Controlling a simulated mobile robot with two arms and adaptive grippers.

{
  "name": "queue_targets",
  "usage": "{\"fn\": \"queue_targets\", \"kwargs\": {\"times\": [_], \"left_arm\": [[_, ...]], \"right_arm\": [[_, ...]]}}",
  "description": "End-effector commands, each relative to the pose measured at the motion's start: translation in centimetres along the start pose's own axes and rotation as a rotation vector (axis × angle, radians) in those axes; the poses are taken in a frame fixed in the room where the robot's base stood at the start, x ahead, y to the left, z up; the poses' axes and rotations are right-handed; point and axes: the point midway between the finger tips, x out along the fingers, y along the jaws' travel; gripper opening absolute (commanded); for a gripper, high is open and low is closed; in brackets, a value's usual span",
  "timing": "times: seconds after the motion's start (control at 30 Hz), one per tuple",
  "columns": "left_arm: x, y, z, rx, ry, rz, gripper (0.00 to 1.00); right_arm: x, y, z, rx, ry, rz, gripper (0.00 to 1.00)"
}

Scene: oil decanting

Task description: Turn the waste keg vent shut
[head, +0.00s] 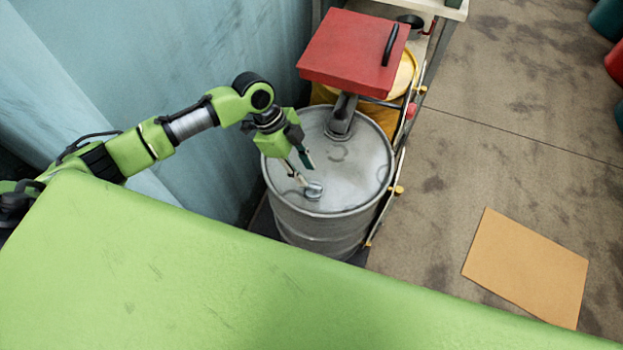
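The waste keg (335,232) is a grey metal drum standing upright near the middle of the head view. A small round metal cap (313,190), which looks like the vent, sits on the keg's lid near its front left edge. My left gripper (304,173) is over the lid, with its fingers spread apart and pointing down. One fingertip is close beside the cap; I cannot tell if it touches. Nothing shows between the fingers. My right gripper is not in view.
A red box-shaped lid with a black handle (352,52) and a thick grey pipe (341,117) stand at the keg's back. A metal rail (399,165) runs along its right. A blue wall (190,70) is at left. An orange mat (527,266) lies on open floor.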

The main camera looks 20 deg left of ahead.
Motion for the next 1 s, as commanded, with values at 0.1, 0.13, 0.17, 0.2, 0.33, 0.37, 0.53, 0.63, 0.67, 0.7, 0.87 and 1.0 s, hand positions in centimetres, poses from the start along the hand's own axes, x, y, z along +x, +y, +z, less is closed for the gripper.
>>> {"fn": "queue_targets", "kwargs": {"times": [0.1,0.13,0.17,0.2,0.33,0.37,0.53,0.63,0.67,0.7,0.87,1.0], "left_arm": [[2.3,0.1,-0.1,-0.001,0.001,0.003,0.28],[2.8,0.1,-0.1,0.000,0.000,0.002,0.28],[3.3,0.1,-0.1,-0.001,0.000,0.002,0.28],[3.8,0.0,-0.1,-0.002,0.001,0.002,0.28],[5.1,0.0,0.0,0.000,0.000,0.000,0.28],[5.3,0.0,0.0,0.000,-0.001,0.000,0.28],[5.7,0.0,0.0,0.001,-0.001,-0.001,0.28],[5.7,0.0,0.0,0.001,-0.001,-0.001,0.28],[5.7,0.0,0.0,0.001,-0.001,-0.001,0.28],[5.7,0.0,0.0,0.001,-0.001,-0.001,0.28],[5.7,0.0,0.0,0.000,-0.001,-0.001,0.00],[5.7,0.0,0.0,0.001,-0.001,-0.001,0.00]], "right_arm": [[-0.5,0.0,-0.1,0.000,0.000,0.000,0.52],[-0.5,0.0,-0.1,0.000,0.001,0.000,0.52],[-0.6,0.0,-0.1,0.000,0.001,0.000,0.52],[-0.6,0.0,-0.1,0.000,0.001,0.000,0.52],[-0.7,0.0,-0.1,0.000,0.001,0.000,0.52],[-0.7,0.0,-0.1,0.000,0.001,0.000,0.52],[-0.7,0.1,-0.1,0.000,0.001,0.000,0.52],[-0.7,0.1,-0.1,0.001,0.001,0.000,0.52],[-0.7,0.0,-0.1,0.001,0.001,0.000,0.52],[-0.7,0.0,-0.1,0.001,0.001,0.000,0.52],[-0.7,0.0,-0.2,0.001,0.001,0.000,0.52],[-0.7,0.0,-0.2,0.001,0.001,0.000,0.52]]}}
